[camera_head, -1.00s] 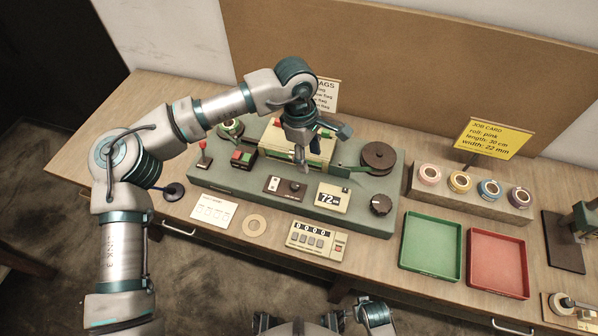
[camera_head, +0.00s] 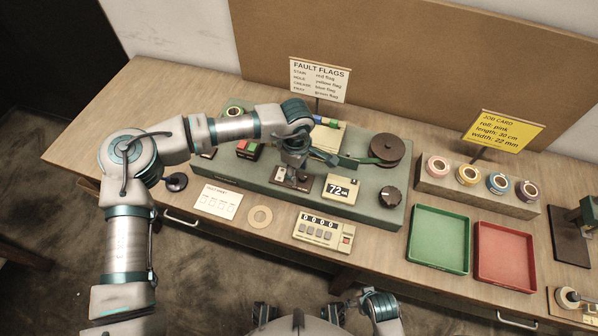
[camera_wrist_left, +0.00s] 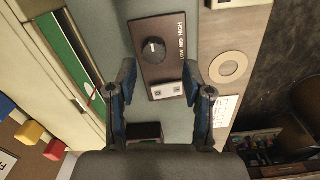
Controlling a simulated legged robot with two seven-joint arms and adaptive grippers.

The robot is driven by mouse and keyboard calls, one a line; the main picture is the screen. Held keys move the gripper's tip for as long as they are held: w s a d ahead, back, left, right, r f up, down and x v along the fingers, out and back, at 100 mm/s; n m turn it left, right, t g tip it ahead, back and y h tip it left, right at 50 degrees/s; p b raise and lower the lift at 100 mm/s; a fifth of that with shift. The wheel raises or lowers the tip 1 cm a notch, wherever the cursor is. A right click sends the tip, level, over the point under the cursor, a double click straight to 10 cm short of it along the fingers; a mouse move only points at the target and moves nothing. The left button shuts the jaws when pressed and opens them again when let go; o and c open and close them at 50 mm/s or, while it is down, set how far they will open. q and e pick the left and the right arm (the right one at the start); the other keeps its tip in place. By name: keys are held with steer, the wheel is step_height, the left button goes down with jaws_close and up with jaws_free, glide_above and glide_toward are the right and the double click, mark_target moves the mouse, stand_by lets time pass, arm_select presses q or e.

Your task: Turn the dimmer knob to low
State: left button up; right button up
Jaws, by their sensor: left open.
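The dimmer knob (camera_wrist_left: 153,50) is a round black knob with a light mark, on a brown plate (camera_wrist_left: 182,62) with small lettering along one edge. A white rocker switch (camera_wrist_left: 166,91) sits beside it on the same plate. My left gripper (camera_head: 291,164) is over this plate in the head view and partly covers it. In the left wrist view the left gripper (camera_wrist_left: 160,80) is open and empty. Its fingers are spread to either side of the plate near the switch, and the knob lies just beyond the fingertips. I cannot tell whether they touch anything.
Close by on the green machine base (camera_head: 365,215) are a display reading 72 (camera_head: 341,189) and a larger black knob (camera_head: 389,196). A counter (camera_head: 323,229) and a tape ring (camera_head: 259,217) lie in front. Green (camera_head: 439,238) and red (camera_head: 505,255) trays stand right.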

mark_target(307, 176)
arm_select(q)
steer(key=shift+f, duration=0.45)
steer(key=shift+d+f, duration=0.15)
steer(key=shift+d, duration=0.05)
steer(key=d, duration=0.2)
steer(key=shift+d, duration=0.45)
steer(key=c, duration=0.3)
steer(key=shift+s+a, duration=0.1)
steer(key=shift+a, duration=0.1)
steer(key=c, duration=0.4)
steer(key=shift+a, duration=0.4)
jaws_close()
steer(key=shift+a, duration=0.3)
steer(key=shift+w+a, duration=0.2)
steer(key=shift+a, duration=0.05)
steer(key=shift+s+d, duration=0.1)
steer(key=shift+d, duration=0.15)
arm_select(e)
steer(key=shift+d, duration=0.6)
